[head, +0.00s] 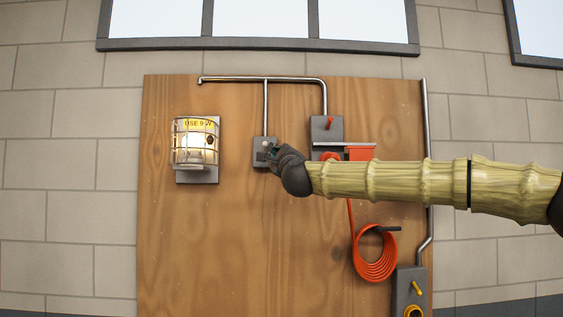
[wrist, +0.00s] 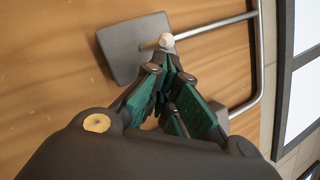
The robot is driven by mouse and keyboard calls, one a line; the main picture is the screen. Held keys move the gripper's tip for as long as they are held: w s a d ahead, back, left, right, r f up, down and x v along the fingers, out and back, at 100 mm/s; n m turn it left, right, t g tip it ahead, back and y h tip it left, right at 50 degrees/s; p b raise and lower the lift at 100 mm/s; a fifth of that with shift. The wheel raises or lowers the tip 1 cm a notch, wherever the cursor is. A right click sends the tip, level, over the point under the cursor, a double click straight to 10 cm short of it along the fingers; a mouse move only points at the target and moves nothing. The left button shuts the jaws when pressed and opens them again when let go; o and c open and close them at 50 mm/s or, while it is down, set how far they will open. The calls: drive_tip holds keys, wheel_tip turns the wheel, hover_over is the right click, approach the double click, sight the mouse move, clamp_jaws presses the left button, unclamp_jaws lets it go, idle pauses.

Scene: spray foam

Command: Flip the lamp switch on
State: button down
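The lamp (head: 195,145) is a caged light on a grey plate at the left of the wooden board, and it looks bright with a warm glow inside. The lamp switch is a small grey box (head: 261,150) on the board right of the lamp. In the wrist view the switch box (wrist: 122,48) shows a metal lever with a pale round tip (wrist: 166,41). My gripper (head: 273,151) is at the switch box in the head view. In the wrist view my gripper (wrist: 168,66) has its fingers drawn together, tips right by the lever tip. Contact cannot be told.
A grey box with a red lever (head: 327,128) and an orange device (head: 360,153) sit right of the switch, partly behind my arm. An orange coiled hose (head: 375,262) hangs below. Metal pipes (head: 265,79) run above. The board's lower left is clear.

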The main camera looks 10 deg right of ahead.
drive_tip(key=shift+s+a+r, duration=0.1)
drive_tip(key=shift+a, duration=0.05)
drive_tip(key=s+d+r+b, duration=0.1)
drive_tip(key=s+d+b, duration=0.3)
drive_tip(key=s, duration=0.6)
drive_tip(key=b, duration=0.2)
drive_tip(key=shift+s+b, duration=0.35)
drive_tip(key=shift+d+r, duration=0.1)
drive_tip(key=shift+d, duration=0.05)
